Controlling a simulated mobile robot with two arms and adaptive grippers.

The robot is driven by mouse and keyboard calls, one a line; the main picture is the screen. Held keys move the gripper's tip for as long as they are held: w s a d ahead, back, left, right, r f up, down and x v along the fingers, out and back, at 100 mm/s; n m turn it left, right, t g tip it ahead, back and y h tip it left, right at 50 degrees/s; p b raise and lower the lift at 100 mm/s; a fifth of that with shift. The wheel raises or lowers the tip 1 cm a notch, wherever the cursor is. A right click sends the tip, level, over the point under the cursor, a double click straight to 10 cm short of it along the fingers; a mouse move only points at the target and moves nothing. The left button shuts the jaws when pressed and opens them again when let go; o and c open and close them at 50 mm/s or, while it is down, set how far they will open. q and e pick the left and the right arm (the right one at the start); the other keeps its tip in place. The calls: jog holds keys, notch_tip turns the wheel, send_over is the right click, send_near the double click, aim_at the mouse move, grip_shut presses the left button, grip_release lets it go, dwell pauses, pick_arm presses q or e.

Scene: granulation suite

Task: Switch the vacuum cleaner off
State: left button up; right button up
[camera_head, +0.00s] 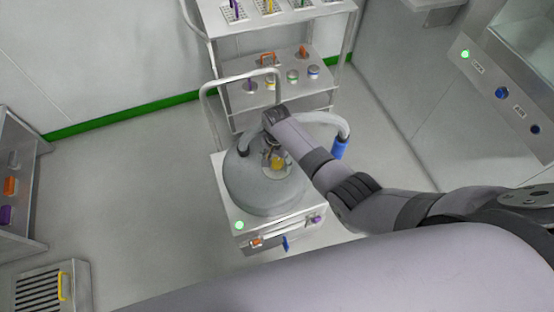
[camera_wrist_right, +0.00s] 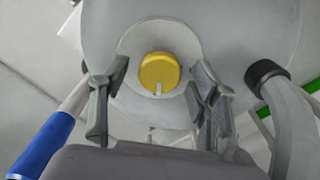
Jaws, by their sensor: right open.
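The vacuum cleaner (camera_head: 248,185) is a grey rounded drum on a pale wheeled base, with a push handle and a hose. A green lamp (camera_head: 239,225) glows on its base. A yellow round knob (camera_head: 278,162) sits on the drum; in the right wrist view the knob (camera_wrist_right: 160,72) has a white mark toward the picture's bottom. My right gripper (camera_head: 274,152) is over the drum at the knob. In the wrist view its fingers (camera_wrist_right: 158,80) are spread to either side of the knob, apart from it. My left gripper is not in view.
The grey hose (camera_head: 322,118) with a blue cuff (camera_head: 340,148) curves beside my right arm. A steel rack (camera_head: 290,82) with jars stands behind. A shelf (camera_head: 18,190) and a slotted box (camera_head: 52,288) are at left. A control panel (camera_head: 500,92) is at right.

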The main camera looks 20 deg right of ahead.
jog(key=shift+c, duration=0.6)
jog(key=c, duration=1)
jog(key=shift+n, duration=0.3)
jog(key=n+p, duration=0.1)
jog(key=n, duration=0.1)
jog(key=shift+r+n+p, duration=0.15)
jog(key=shift+n+p, duration=0.2)
jog(key=shift+n, duration=0.05)
jog(key=n+p, duration=0.1)
jog(key=n, duration=0.8)
jog(key=shift+d+p, duration=0.1)
jog(key=shift+p, duration=0.3)
jog(key=n, duration=0.5)
jog(key=shift+n, duration=0.4)
